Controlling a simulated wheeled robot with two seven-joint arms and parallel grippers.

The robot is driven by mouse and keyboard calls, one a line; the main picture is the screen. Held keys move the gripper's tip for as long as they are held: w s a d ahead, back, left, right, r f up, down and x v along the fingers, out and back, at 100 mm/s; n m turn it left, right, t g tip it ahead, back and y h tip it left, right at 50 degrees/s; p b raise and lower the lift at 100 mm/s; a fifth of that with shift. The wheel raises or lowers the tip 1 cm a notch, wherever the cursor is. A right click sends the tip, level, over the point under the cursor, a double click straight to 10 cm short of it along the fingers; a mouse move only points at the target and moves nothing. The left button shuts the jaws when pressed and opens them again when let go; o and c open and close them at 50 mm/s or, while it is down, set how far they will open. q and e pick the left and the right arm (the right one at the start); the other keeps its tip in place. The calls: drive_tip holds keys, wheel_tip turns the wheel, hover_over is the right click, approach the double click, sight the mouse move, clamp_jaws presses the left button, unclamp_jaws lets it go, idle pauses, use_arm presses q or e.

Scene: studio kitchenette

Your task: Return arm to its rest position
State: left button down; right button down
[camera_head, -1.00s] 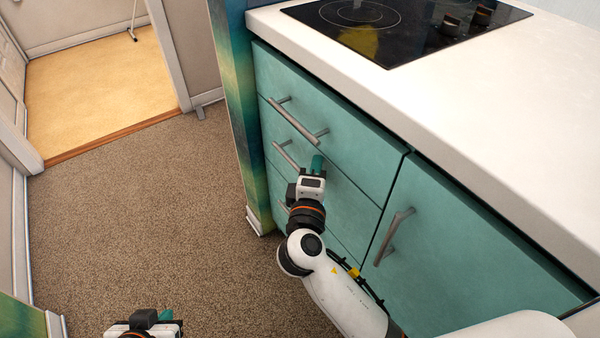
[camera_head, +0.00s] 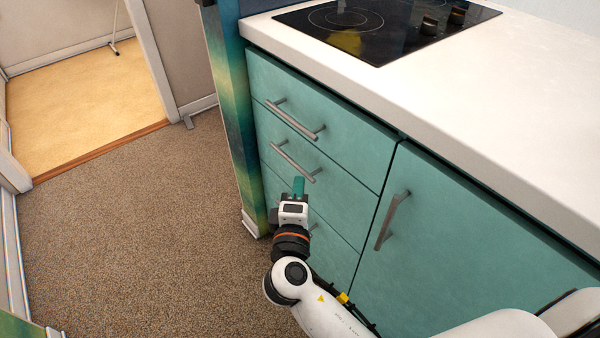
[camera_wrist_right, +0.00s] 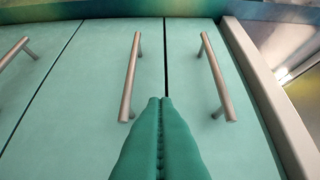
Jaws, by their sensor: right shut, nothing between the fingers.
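My right gripper (camera_head: 298,186) is in front of the teal drawers in the head view, with its green fingers pointing toward the drawer fronts. In the right wrist view the green fingers (camera_wrist_right: 160,101) are pressed together with nothing between them. They show between two bar handles, and no handle is in their grip. My white right arm (camera_head: 335,312) reaches in from the lower right. My left gripper does not show in the head view.
The drawer stack has a top handle (camera_head: 296,120) and a middle handle (camera_head: 292,161); the drawers look shut. A cabinet door (camera_head: 450,240) with its handle (camera_head: 392,220) is to the right. The white counter (camera_head: 450,100) carries a black cooktop (camera_head: 385,25). Carpet (camera_head: 130,230) lies clear at left.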

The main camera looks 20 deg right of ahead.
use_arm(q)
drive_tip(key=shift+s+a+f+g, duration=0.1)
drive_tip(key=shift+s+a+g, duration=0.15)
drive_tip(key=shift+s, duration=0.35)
use_arm(e)
drive_tip(key=v, duration=0.5)
drive_tip(key=shift+a, duration=0.15)
